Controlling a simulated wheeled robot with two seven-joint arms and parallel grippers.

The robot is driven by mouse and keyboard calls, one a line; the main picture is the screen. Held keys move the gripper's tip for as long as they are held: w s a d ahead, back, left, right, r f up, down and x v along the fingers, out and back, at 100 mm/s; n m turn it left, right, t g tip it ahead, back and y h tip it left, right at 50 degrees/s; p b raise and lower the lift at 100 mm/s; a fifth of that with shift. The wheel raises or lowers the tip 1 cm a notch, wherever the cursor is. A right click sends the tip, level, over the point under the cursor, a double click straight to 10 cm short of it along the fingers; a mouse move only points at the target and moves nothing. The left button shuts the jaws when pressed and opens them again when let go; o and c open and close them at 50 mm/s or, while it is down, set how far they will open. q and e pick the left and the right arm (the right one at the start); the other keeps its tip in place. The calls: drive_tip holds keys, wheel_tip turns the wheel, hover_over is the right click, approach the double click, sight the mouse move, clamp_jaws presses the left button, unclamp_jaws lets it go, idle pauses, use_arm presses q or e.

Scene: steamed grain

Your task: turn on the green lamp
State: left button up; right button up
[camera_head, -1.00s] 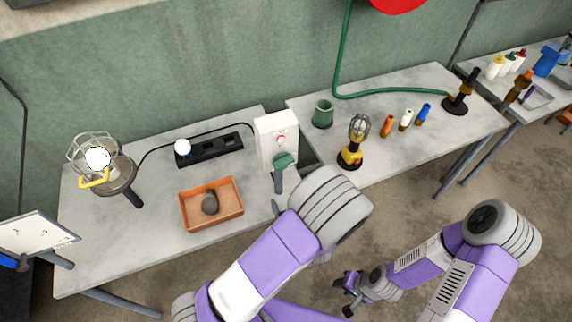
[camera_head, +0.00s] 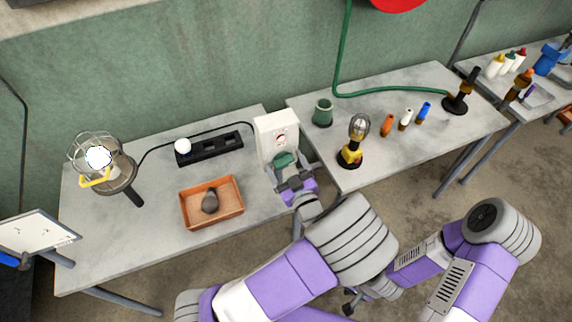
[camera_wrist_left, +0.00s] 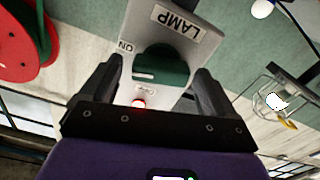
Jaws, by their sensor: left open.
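A white switch box (camera_head: 276,130) stands at the right end of the left table. In the left wrist view its face (camera_wrist_left: 140,65) shows upside down, with the labels "LAMP" and "ON", a green knob (camera_wrist_left: 161,66) and a lit red light (camera_wrist_left: 138,103). My left gripper (camera_head: 290,172) is open at the box. Its fingers are on either side of the knob (camera_head: 285,159); contact cannot be told. A caged lamp (camera_head: 97,158) with a bright white bulb stands at the table's left. My right gripper (camera_head: 351,302) is mostly hidden behind my left arm.
A gap separates the tables.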

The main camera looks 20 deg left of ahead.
use_arm(q)
drive_tip(key=shift+w+a, duration=0.1)
drive_tip(key=shift+w, duration=0.05)
drive_tip(key=shift+c, duration=0.4)
drive_tip(key=c, duration=0.9)
drive_tip(key=shift+r+m+p, duration=0.2)
drive_tip(key=shift+m+p, duration=0.7)
drive_tip(key=shift+f+m+p, duration=0.1)
drive_tip(key=shift+m+p, duration=0.2)
drive_tip(key=shift+m, duration=0.3)
drive_tip(key=shift+f, duration=0.1)
drive_tip(key=o, duration=1)
